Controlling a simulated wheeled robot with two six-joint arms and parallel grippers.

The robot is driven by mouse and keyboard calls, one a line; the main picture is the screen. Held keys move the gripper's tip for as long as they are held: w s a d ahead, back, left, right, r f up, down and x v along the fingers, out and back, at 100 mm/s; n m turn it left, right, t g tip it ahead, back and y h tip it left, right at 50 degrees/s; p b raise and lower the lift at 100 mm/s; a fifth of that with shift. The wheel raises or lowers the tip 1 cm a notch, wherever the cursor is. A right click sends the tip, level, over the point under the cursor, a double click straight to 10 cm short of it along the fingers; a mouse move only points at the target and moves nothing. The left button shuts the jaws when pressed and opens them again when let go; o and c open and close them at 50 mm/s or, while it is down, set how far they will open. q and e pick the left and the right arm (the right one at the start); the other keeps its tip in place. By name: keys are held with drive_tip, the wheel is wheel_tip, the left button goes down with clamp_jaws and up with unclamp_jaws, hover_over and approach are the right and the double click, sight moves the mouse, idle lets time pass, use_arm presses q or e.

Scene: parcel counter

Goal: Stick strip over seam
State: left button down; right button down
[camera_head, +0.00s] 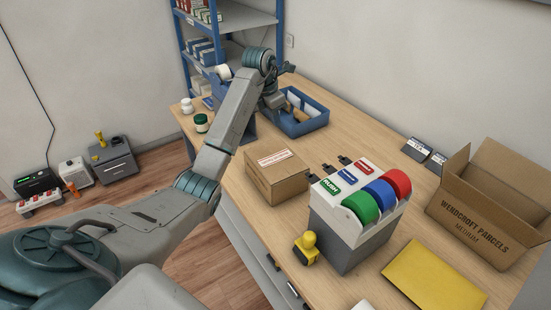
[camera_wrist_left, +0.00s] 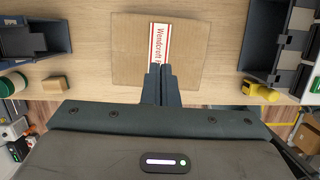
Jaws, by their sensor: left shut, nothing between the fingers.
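A closed cardboard box (camera_head: 277,184) sits on the counter. A white strip with red edging and lettering (camera_head: 275,157) lies flat along the middle of its top, where the seam would be. In the left wrist view the box (camera_wrist_left: 130,50) is in front of the fingers, and the strip (camera_wrist_left: 160,42) reads "Wendcroft". The fingertips hide the strip's near end. My left gripper (camera_head: 272,104) is shut and empty, apart from the box in the head view. Its fingers (camera_wrist_left: 160,72) show together in the wrist view. My right gripper is not in view.
A tape dispenser (camera_head: 337,238) with green, blue and red rolls stands right of the box. An open carton (camera_head: 484,225) and yellow envelope (camera_head: 432,275) are right. A blue tray (camera_head: 302,128) and jar (camera_head: 201,123) stand behind.

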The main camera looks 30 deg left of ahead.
use_arm(q)
drive_tip(key=n+y+b, duration=0.1)
drive_tip(key=n+b, duration=0.4)
drive_tip(key=b, duration=0.1)
hover_over(275, 158)
wheel_tip(275, 158, down, 11)
drive_tip(key=shift+s+r, duration=0.1)
drive_tip(key=shift+s, duration=0.05)
idle(0.4)
drive_tip(key=shift+x, duration=0.9)
drive_tip(key=shift+s+f+b, duration=0.25)
drive_tip(key=shift+f+b, duration=0.2)
drive_tip(key=shift+f, duration=0.05)
